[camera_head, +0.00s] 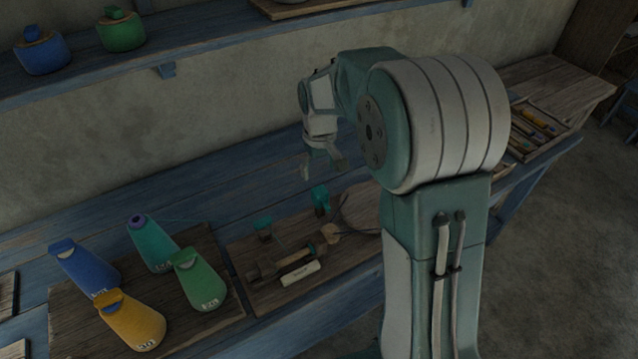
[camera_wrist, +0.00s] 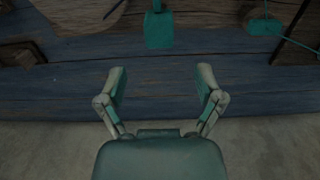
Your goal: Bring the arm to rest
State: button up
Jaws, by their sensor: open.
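My gripper (camera_head: 323,163) hangs from my raised, bent arm above the blue bench (camera_head: 200,195), near the wall side. In the wrist view my gripper (camera_wrist: 162,85) has its two fingers spread wide, with nothing between them. Past the fingertips are the blue bench planks (camera_wrist: 170,75) and a teal-handled tool (camera_wrist: 158,28). In the head view a teal-handled piece (camera_head: 320,200) stands on the tool board below the gripper, apart from it. My arm hides part of the bench on the right.
A tool board (camera_head: 262,303) lies mid-bench. A shelf (camera_head: 200,48) with two lidded pots (camera_head: 122,33) runs along the wall (camera_head: 230,110). A tray (camera_head: 540,128) of small coloured pieces lies at right.

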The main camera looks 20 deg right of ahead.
jog(key=shift+r, duration=1.35)
jog(key=s+r+m+t, duration=0.2)
jog(key=s+r+t, duration=0.1)
jog(key=s+r, duration=0.85)
jog(key=s+m+t, duration=0.1)
jog(key=s+t, duration=0.1)
jog(key=s, duration=1.2)
jog(key=shift+f+t, duration=0.3)
jog(key=shift+f, duration=0.15)
